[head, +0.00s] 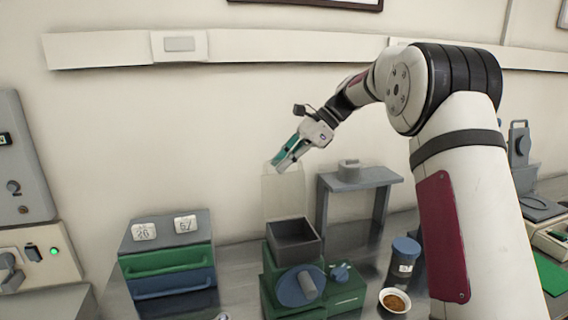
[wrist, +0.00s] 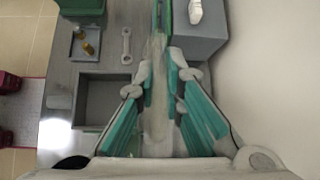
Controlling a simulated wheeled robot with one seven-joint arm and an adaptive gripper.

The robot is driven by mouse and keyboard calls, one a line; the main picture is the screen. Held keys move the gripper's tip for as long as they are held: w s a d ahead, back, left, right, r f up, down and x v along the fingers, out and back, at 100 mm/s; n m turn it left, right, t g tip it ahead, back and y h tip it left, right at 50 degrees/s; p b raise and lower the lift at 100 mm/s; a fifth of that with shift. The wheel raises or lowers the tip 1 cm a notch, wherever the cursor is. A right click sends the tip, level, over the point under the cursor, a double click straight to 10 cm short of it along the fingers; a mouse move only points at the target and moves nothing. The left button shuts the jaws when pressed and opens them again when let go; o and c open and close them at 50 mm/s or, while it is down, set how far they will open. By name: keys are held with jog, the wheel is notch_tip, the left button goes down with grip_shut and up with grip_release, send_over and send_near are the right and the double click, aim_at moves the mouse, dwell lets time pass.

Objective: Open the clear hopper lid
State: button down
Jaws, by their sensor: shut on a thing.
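The clear hopper lid (head: 284,197) stands upright at the back edge of the dark square hopper (head: 293,240), whose top is open. The hopper sits on a green machine with a blue round knob (head: 301,287). My gripper (head: 284,163) is at the lid's top edge, teal fingers pointing down and left, shut on the lid. In the wrist view the lid shows as a pale strip (wrist: 157,95) between the teal fingers, and the hopper opening (wrist: 104,101) lies to their left.
A grey stand (head: 360,181) is behind and right of the hopper. A drawer unit (head: 168,258) stands at left. A blue-capped jar (head: 404,257) and a white bowl of brown grains (head: 395,300) are at right. The wall is close behind.

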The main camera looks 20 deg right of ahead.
jog(key=shift+r, duration=0.15)
jog(key=c, duration=1.7)
grip_release()
jog(key=shift+o, duration=0.2)
jog(key=v, duration=1.2)
jog(key=s+a+r+n+t+h, duration=0.15)
jog(key=s+a+n+h, duration=0.5)
jog(key=s, duration=0.95)
jog(key=s+a+f+n+t+h, duration=0.1)
jog(key=s+f+n, duration=0.4)
jog(key=s, duration=0.6)
jog(key=s+a+f+n+t+h, duration=0.1)
jog(key=s+f+n, duration=0.5)
jog(key=s, duration=0.5)
jog(key=shift+f, duration=0.65)
